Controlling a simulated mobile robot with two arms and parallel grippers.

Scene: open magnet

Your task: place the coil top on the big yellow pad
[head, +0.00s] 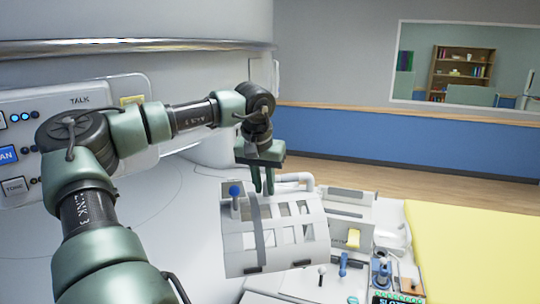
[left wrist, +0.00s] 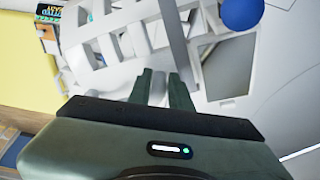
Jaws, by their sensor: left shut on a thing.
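The coil top (head: 271,238) is a white curved shell with several window openings, a grey strap and a blue knob (head: 235,191). My left gripper (head: 264,190) is shut on its upper edge, with fingers pointing down. The left wrist view shows the gripper's fingers (left wrist: 161,82) against the white shell (left wrist: 110,40), with the blue knob (left wrist: 242,12) at the upper right. The coil top is tilted, its windowed face towards the head camera. Whether it touches what lies below cannot be told. The big yellow pad (head: 478,245) lies to the right, its visible surface bare.
White equipment (head: 350,205) with a small yellow part stands between the coil top and the pad. Small blue and white knobs and a small device (head: 382,272) sit in front. A wall panel with buttons (head: 20,155) is at the left, near my arm.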

